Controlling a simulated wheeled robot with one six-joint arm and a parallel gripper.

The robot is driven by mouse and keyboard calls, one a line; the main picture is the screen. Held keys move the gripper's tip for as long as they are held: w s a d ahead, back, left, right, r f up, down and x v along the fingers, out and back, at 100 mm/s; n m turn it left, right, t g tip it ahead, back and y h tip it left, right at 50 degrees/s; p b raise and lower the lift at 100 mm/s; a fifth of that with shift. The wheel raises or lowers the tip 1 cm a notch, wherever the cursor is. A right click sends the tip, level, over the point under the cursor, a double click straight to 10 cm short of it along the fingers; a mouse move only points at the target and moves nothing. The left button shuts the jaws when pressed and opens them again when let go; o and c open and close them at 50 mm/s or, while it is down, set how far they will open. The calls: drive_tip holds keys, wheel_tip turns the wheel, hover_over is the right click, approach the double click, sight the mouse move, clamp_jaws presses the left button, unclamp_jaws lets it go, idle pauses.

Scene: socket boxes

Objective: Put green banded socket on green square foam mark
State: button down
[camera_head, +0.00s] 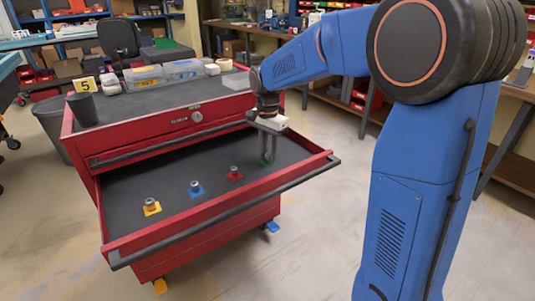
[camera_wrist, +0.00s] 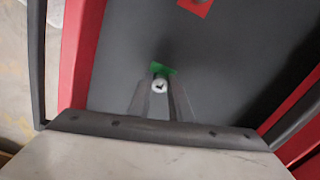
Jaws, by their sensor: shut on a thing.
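In the wrist view, my gripper (camera_wrist: 160,103) is shut on a small grey socket (camera_wrist: 160,85), whose round end with a dark hole faces the camera. Its coloured band is hidden from this angle. The green square foam mark (camera_wrist: 161,68) shows just beyond and around the socket on the dark drawer floor. I cannot tell whether the socket touches it. In the head view, my gripper (camera_head: 270,148) points down into the right end of the open drawer (camera_head: 170,176), with the green mark (camera_head: 264,158) at its fingertips, partly hidden.
Other sockets stand on a yellow mark (camera_head: 151,209), a blue mark (camera_head: 196,193) and a red mark (camera_head: 234,177) to the left. The red drawer walls (camera_head: 310,168) border the work area. Plastic boxes and a dark cup (camera_head: 82,110) stand on the cabinet top.

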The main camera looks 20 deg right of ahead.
drive_tip(key=c, duration=1.6)
unclamp_jaws()
wheel_tip(320, 180, up, 12)
drive_tip(key=s+d+r+n+t, duration=0.1)
drive_tip(key=s+d+n, duration=0.1)
drive_tip(key=s, duration=0.6)
drive_tip(key=shift+s+d+f+n+t, duration=0.75)
drive_tip(key=shift+s+f+n, duration=0.95)
drive_tip(key=shift+s, duration=2.55)
drive_tip(key=shift+s+d+f+n+t, duration=0.5)
drive_tip(key=shift+s+d+f+n, duration=0.85)
drive_tip(key=shift+s, duration=2.85)
drive_tip(key=shift+s+d+f+n+t, duration=0.55)
drive_tip(key=shift+s+f+n, duration=1.55)
drive_tip(key=shift+s, duration=2.15)
drive_tip(key=shift+a+f+m, duration=0.1)
drive_tip(key=shift+f+m, duration=0.3)
drive_tip(key=shift+m, duration=0.05)
